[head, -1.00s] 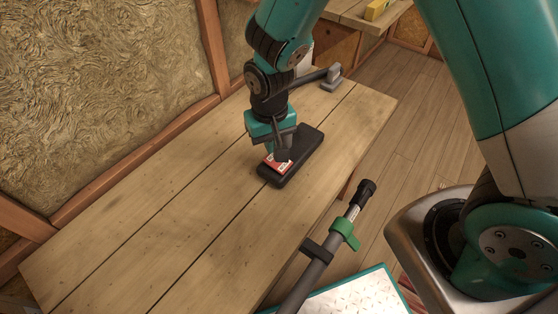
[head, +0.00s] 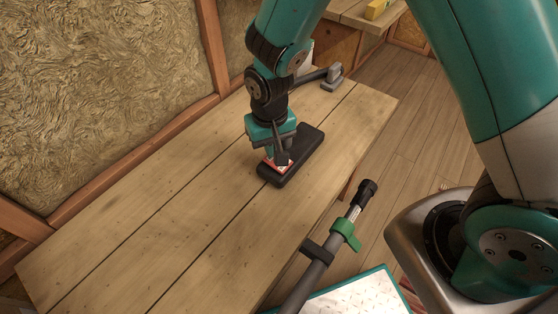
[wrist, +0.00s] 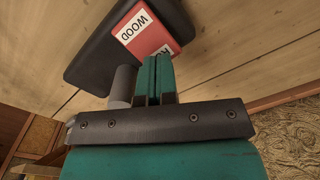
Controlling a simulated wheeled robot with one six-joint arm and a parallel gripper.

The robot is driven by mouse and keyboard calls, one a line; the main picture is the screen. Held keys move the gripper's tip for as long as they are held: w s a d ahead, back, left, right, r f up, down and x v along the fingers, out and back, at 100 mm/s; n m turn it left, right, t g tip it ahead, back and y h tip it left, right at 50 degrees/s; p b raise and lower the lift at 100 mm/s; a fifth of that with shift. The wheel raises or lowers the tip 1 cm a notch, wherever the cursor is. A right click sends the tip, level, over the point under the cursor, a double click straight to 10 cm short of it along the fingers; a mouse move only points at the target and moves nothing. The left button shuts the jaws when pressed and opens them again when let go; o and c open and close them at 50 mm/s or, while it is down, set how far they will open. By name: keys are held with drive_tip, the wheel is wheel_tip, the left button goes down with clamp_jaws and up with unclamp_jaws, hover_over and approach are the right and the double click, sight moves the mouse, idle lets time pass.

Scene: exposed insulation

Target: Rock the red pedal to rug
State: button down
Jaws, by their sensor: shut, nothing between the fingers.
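The red pedal (head: 271,164) is a small rocker on a black base (head: 306,143) lying on the wooden bench. In the wrist view the red pedal (wrist: 148,38) shows a white label reading WOOD. A second white label beside it is partly hidden by my fingers, with only its first letters showing. My gripper (head: 283,160) points down over the pedal, its fingers closed together and empty. In the wrist view the gripper tips (wrist: 156,60) overlap the partly hidden label end. I cannot tell whether they press on it or which way the pedal is tipped.
The wooden bench (head: 160,225) is clear to the left and front of the base. A dark pole with a green clamp (head: 345,235) rises at the bench's right side. An insulation wall (head: 100,90) borders the left.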

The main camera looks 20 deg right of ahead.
drive_tip(key=shift+f+b, duration=0.35)
drive_tip(key=shift+f, duration=0.3)
drive_tip(key=shift+r, duration=0.1)
wheel_tip(320, 180, up, 7)
drive_tip(key=p, duration=0.6)
drive_tip(key=shift+p, duration=0.35)
drive_tip(key=shift+r, duration=0.1)
drive_tip(key=s+d+r+n+y, duration=0.1)
drive_tip(key=s+r+n+y, duration=0.15)
drive_tip(key=s+r, duration=0.8)
drive_tip(key=s+d+r+n+y, duration=0.15)
drive_tip(key=s+r+n, duration=0.4)
drive_tip(key=r, duration=0.75)
wheel_tip(320, 180, up, 16)
drive_tip(key=s+m+p, duration=0.1)
drive_tip(key=p, duration=1.4)
drive_tip(key=shift+s+a+f+m, duration=0.15)
drive_tip(key=shift+s+a+m, duration=0.15)
drive_tip(key=shift+m, duration=0.1)
